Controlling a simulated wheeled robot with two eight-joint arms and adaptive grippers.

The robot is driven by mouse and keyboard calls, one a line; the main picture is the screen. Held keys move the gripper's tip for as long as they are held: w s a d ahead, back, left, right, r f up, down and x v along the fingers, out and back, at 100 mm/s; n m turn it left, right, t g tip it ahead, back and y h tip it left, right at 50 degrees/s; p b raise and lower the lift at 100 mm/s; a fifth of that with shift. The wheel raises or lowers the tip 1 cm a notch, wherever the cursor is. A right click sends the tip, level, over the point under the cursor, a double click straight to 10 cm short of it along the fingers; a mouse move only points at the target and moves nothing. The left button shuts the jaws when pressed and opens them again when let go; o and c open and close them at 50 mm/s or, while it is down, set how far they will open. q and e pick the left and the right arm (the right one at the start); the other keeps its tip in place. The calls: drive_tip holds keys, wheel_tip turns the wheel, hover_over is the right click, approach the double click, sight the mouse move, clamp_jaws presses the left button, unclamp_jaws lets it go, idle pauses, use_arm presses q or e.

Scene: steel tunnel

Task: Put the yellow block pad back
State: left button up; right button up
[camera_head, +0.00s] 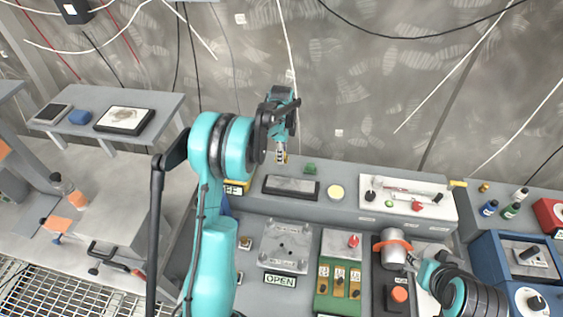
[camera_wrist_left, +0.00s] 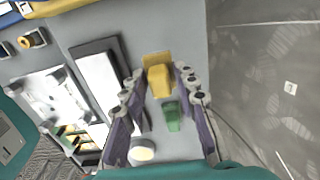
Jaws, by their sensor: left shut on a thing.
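A yellow block (camera_wrist_left: 159,80) sits between the fingertips of my left gripper (camera_wrist_left: 159,84) in the left wrist view. The gripper is shut on it. A flat yellow pad (camera_wrist_left: 155,58) shows just behind the block; I cannot tell whether the two touch. In the head view my left gripper (camera_head: 281,150) points down over the back shelf, and only a little yellow shows at its tips. My right arm comes in at the lower right, its end (camera_head: 425,272) beside a grey cylinder with an orange band (camera_head: 393,252); its finger state is unclear.
A green block (camera_head: 310,168) stands close to the left gripper, with a dark-framed grey plate (camera_head: 291,187) and a pale round disc (camera_head: 336,192) nearby. A white panel with knobs (camera_head: 405,200) lies to the right. The wall (camera_head: 350,90) rises close behind the shelf.

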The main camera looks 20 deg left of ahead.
use_arm(q)
drive_tip(key=shift+a+f, duration=0.15)
drive_tip(key=shift+f, duration=0.15)
wheel_tip(320, 180, down, 4)
drive_tip(key=shift+r+b, duration=0.25)
drive_tip(key=shift+b, duration=0.15)
drive_tip(key=shift+f, duration=0.1)
drive_tip(key=o, duration=1.1)
